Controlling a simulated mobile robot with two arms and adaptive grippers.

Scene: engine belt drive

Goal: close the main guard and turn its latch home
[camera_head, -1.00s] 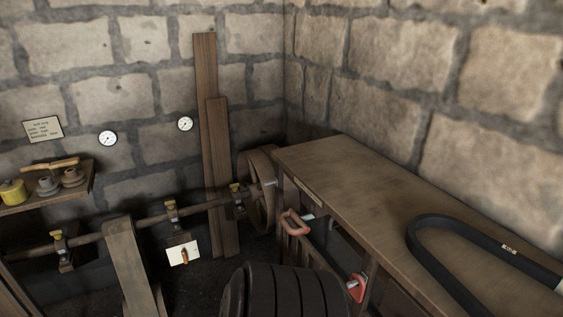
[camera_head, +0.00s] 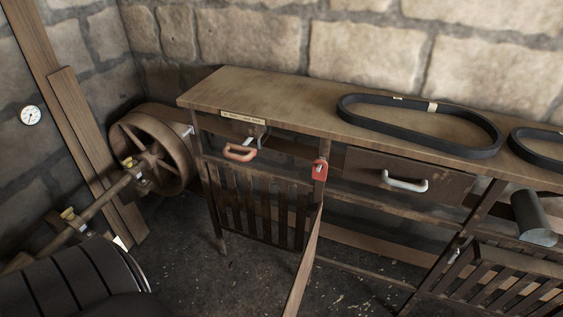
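A dark slatted guard panel (camera_head: 262,208) hangs under the left end of the wooden bench. An orange handle (camera_head: 239,152) is above it, and a red latch-like part (camera_head: 319,170) is on the post at its upper right. A second slatted panel (camera_head: 505,285), at the lower right, slants outward from the bench. Which panel is the main guard, and how the latch is set, I cannot tell. Neither of my grippers is in view.
The bench (camera_head: 270,95) carries a black belt loop (camera_head: 420,122) and part of another (camera_head: 540,145). Below are a drawer with a pale handle (camera_head: 404,181) and a dark cylinder (camera_head: 533,218). A spoked wheel (camera_head: 152,152) and a banded drum (camera_head: 70,280) stand left. Floor shows in front.

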